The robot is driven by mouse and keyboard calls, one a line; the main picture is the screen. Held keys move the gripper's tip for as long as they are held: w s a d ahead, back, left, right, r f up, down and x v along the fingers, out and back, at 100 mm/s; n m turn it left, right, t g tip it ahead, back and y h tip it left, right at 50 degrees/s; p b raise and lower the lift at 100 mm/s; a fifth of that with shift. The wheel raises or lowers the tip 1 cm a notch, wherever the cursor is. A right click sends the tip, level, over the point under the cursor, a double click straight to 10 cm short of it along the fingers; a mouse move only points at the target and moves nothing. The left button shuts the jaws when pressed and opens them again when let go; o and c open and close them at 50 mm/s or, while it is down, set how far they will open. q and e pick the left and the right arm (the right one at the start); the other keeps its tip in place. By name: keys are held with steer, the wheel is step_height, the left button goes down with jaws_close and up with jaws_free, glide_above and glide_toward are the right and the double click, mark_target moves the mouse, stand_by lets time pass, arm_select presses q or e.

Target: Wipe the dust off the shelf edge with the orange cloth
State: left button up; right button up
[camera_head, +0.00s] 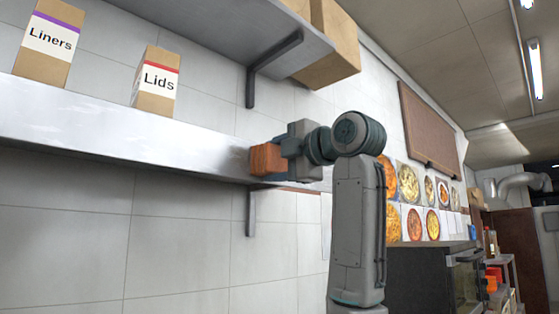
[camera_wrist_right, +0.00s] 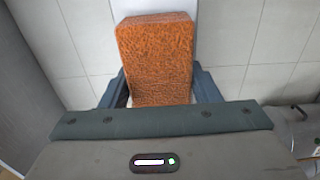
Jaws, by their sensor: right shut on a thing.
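The orange cloth (camera_head: 266,159) is a thick block with a rough surface. My right gripper (camera_head: 279,155) is shut on it and holds it at the right end of the lower shelf's front edge (camera_head: 130,138). The cloth looks to be against the edge, but I cannot tell whether it touches. In the right wrist view the cloth (camera_wrist_right: 155,58) sits between the two fingers of the right gripper (camera_wrist_right: 157,92). The edge is pale metal with greyish mottling; I cannot clearly tell dust from shading. My left gripper is out of view.
A Liners box (camera_head: 47,42) and a Lids box (camera_head: 156,82) stand on the lower shelf. An upper shelf (camera_head: 220,32) with cardboard boxes (camera_head: 330,50) hangs above, on a dark bracket (camera_head: 252,88). A dark oven (camera_head: 430,275) stands at the lower right.

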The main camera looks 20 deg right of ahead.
mark_target(268, 156)
steer(key=shift+s+a, duration=0.25)
steer(key=shift+a, duration=0.5)
steer(key=shift+s+a, duration=0.25)
steer(key=shift+a, duration=0.45)
steer(key=shift+s+a+b, duration=0.25)
steer(key=shift+s+a, duration=0.2)
steer(key=shift+a, duration=0.7)
steer(key=shift+s+a+b, duration=0.25)
steer(key=shift+s+a, duration=0.15)
steer(key=shift+a, duration=0.8)
steer(key=shift+s+a+b, duration=0.25)
steer(key=shift+s+a, duration=0.2)
steer(key=shift+a, duration=0.7)
steer(key=shift+d, duration=0.15)
steer(key=shift+s+d+f+b, duration=0.1)
steer(key=shift+s+d+b, duration=0.1)
steer(key=shift+s+b, duration=0.15)
steer(key=shift+b+v, duration=0.95)
steer(key=shift+v, duration=1.65)
